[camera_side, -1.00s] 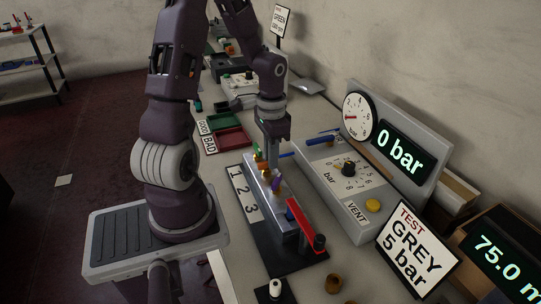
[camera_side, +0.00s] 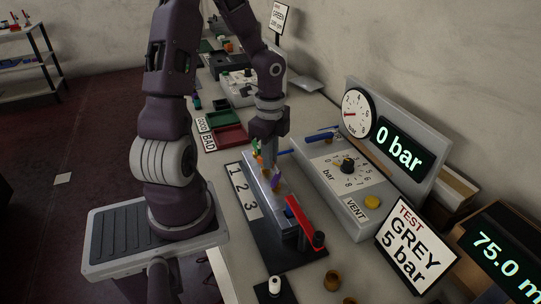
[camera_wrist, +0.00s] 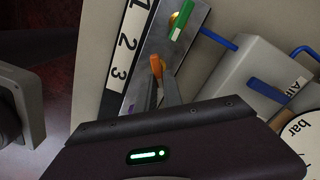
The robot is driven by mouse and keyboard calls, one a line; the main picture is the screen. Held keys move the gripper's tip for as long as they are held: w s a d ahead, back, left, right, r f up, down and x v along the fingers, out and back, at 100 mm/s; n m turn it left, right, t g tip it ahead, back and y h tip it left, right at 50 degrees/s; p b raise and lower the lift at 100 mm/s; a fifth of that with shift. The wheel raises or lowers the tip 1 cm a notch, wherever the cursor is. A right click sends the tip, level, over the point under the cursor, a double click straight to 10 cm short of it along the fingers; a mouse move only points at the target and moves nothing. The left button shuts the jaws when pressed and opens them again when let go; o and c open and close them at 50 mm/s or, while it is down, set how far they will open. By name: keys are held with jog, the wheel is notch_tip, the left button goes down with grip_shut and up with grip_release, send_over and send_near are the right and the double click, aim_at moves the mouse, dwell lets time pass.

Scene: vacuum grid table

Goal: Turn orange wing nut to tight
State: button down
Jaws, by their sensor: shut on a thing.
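The orange wing nut (camera_wrist: 156,65) stands on the metal block, in line with the number 2 on the white 1-2-3 strip (camera_wrist: 127,47). My gripper (camera_wrist: 158,84) is over it, with its fingers closed around the near part of the nut. The far tip of the nut shows beyond the fingers. In the side view my gripper (camera_side: 268,168) points down at the block, and its fingers largely hide the orange nut. The nut's base and thread are hidden, so I cannot tell how tight it sits.
A green wing nut (camera_wrist: 181,25) stands near number 1. A purple one (camera_side: 275,182) is close on the near side, before the red lever (camera_side: 301,222). The regulator box (camera_side: 352,185) stands right of the block. The gauge display (camera_side: 398,150) reads 0 bar.

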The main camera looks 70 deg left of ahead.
aim_at(268, 175)
jog(key=m, duration=0.3)
jog(key=shift+s+d+m, duration=0.1)
jog(key=shift+s+m, duration=0.05)
jog(key=shift+m, duration=0.15)
jog(key=shift+s+m, duration=0.2)
jog(key=shift+m, duration=1.6)
jog(key=c, duration=1.5)
grip_release()
notch_tip(268, 175, up, 7)
jog(key=shift+r, duration=0.1)
